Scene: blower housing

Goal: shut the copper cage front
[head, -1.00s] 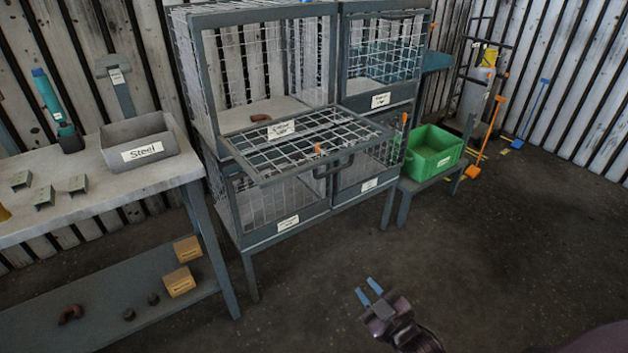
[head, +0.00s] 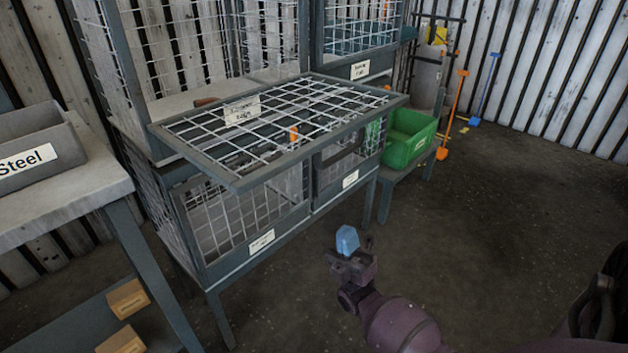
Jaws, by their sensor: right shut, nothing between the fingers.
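The copper cage front (head: 282,160) is a grey-framed wire mesh panel with a white label. It is folded down and sticks out nearly level from the upper left cage (head: 107,70), whose front side stands open. A dark handle (head: 338,152) hangs at the panel's outer edge. A small brown piece (head: 205,101) lies just inside the cage opening. My right gripper (head: 347,240) is shut and empty, with blue fingertips. It is in front of the cages, lower than the panel and apart from it. My left gripper is out of view.
Lower cages with shut mesh fronts (head: 215,228) stand under the panel. A neighbouring upper cage (head: 359,70) is at its right. A green bin (head: 410,148) sits on a low stand. A workbench (head: 85,195) with a Steel bin (head: 30,150) is at left. The floor at right is clear.

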